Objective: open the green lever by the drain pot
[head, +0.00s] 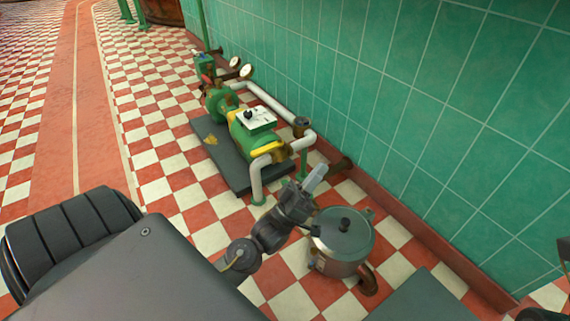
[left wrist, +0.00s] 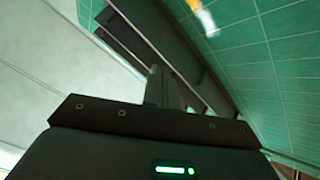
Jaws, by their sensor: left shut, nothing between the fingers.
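The drain pot (head: 342,246), a silver lidded pot with a dark knob, stands on the checked floor right of the pump set. My left gripper (head: 316,177) is shut and empty, just above and left of the pot, near the pipe end by the wall. In the left wrist view its closed fingers (left wrist: 160,86) point towards a dark beam and the green wall. A thin green upright piece (head: 304,161) shows behind the gripper; I cannot tell whether it is the lever. No green lever shows clearly, and my arm may hide it.
A green pump (head: 255,140) with a yellow lever-like part (head: 269,151) and white pipes (head: 257,184) stands on a dark base plate (head: 212,150). The green tiled wall (head: 400,110) closes the right side. Open checked floor (head: 160,150) lies left.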

